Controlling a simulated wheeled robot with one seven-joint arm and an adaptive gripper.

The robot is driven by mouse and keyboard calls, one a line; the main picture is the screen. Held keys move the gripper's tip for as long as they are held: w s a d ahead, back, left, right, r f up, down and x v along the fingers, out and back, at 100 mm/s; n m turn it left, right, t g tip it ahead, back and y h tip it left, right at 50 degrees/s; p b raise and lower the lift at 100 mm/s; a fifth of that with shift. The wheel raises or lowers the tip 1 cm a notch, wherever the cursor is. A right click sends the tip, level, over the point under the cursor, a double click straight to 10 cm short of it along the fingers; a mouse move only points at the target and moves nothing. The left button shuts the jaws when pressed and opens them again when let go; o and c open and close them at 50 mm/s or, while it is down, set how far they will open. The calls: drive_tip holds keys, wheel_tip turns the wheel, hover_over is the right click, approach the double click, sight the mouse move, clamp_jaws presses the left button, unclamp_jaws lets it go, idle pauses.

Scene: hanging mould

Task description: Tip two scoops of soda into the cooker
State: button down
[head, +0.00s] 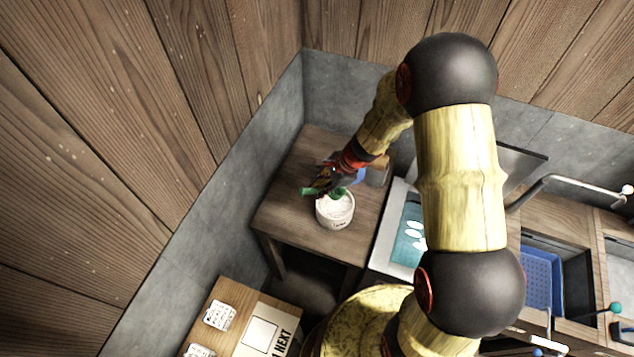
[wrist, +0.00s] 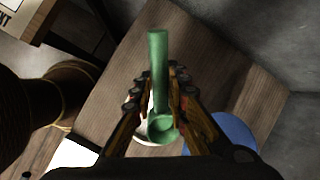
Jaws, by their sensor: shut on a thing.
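A white tub (head: 335,214) filled with white powder, seemingly the soda, stands on the small wooden table. My gripper (head: 324,184) is shut on a green scoop (head: 308,191), just behind the tub's rim in the head view. In the wrist view my gripper (wrist: 160,104) grips the scoop (wrist: 158,68); its handle points up the picture and its round bowl is at the lower end. No white powder shows clearly in the bowl. The tub lies mostly hidden behind the scoop and fingers there. I cannot make out the cooker for certain.
The wooden table (head: 285,205) stands in the wall corner. A blue round thing (wrist: 236,134) is beside my gripper. A teal panel with white ovals (head: 408,232) lies on a pale counter to the right. Farther right are a blue basket (head: 541,280) and a tap (head: 560,183).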

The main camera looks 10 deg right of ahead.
drive_tip(key=shift+y, duration=0.5)
drive_tip(key=shift+d+f+b, duration=0.25)
drive_tip(key=shift+f+b, duration=0.5)
drive_tip(key=shift+b, duration=0.05)
drive_tip(key=shift+d+f+b, duration=0.2)
drive_tip(key=shift+f+b, duration=0.5)
drive_tip(key=shift+b, duration=0.05)
drive_tip(key=shift+d+f+b, duration=0.25)
drive_tip(key=shift+f+b, duration=0.5)
drive_tip(key=shift+b, duration=0.05)
drive_tip(key=f+b, duration=0.2)
drive_tip(key=f, duration=0.1)
drive_tip(key=f+b, duration=0.2)
drive_tip(key=shift+s+d+f, duration=0.1)
drive_tip(key=shift+d, duration=0.3)
drive_tip(key=shift+s+f, duration=0.15)
drive_tip(key=shift+w+r+p, duration=0.2)
drive_tip(key=shift+r+p, duration=3.1)
drive_tip(key=shift+r, duration=1.4)
drive_tip(key=shift+a, duration=0.1)
